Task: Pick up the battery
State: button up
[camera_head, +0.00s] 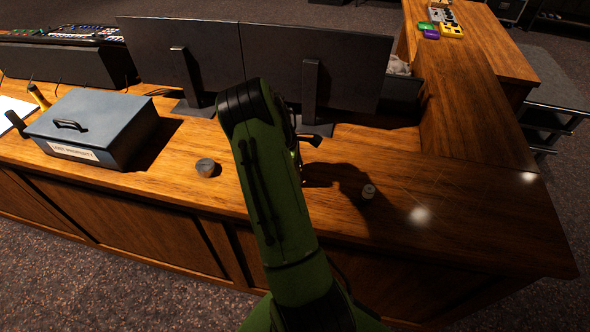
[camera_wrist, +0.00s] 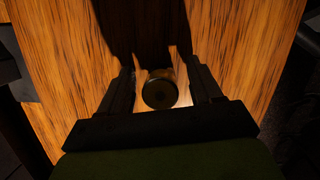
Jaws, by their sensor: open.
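My gripper (camera_wrist: 161,72) is open, pointing down over the wooden desk. In the wrist view a short round thing with a dark top (camera_wrist: 160,92) shows between its two fingers, with a gap on each side; it looks like the battery, but I cannot be sure. I cannot tell how far it is below the fingertips. In the head view my green arm hides much of my gripper.
A round, grey-topped item (camera_head: 205,167) stands left of my arm. A grey metal box (camera_head: 95,125) is farther left. Two black monitors (camera_head: 185,55) stand behind. The desk (camera_head: 450,220) is clear at the right, and its front edge drops to the floor.

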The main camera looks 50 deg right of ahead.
jog(key=c, duration=1.2)
